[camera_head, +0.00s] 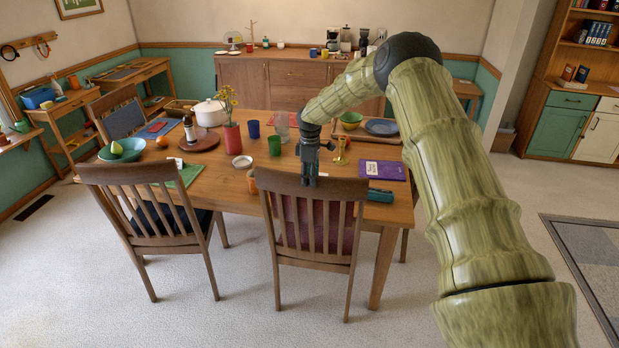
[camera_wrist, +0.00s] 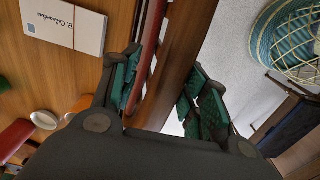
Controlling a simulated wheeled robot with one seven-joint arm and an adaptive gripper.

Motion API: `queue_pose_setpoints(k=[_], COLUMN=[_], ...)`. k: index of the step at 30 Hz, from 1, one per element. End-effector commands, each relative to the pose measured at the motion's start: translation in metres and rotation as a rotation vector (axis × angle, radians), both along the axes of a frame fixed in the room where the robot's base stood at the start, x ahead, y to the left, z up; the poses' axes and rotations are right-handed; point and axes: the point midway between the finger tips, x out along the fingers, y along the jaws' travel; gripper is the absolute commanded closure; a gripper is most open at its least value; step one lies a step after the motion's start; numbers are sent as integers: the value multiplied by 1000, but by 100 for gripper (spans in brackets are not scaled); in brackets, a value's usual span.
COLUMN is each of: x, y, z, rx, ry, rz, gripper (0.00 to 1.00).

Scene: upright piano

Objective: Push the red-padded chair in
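The red-padded chair (camera_head: 316,234) stands at the near side of the dining table, its back toward me; dark red padding shows between its slats. My gripper (camera_head: 310,180) points down at the middle of its top rail. In the wrist view, the wooden rail (camera_wrist: 181,62) runs between the two green-padded fingers of my gripper (camera_wrist: 165,88). The fingers are apart, one on each side of the rail; I cannot tell whether either touches it. The chair's front part under the table is mostly hidden.
The dining table (camera_head: 225,195) carries dishes, cups, a white pot (camera_head: 210,112) and a purple book (camera_head: 383,170). A second chair (camera_head: 150,210) with a dark seat stands to the left. The carpet in front of the chairs is clear.

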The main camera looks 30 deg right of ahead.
Motion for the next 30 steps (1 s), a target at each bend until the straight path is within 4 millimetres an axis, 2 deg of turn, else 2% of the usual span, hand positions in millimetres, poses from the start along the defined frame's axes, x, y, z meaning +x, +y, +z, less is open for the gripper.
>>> queue_pose_setpoints(k=[6, 11, 24, 30], x=[-1, -1, 0, 0], y=[1, 1, 0, -1], z=[1, 14, 91, 112], rx=[1, 1, 1, 1], ry=[2, 2, 0, 2], rz=[0, 0, 0, 0], gripper=[55, 55, 55, 55])
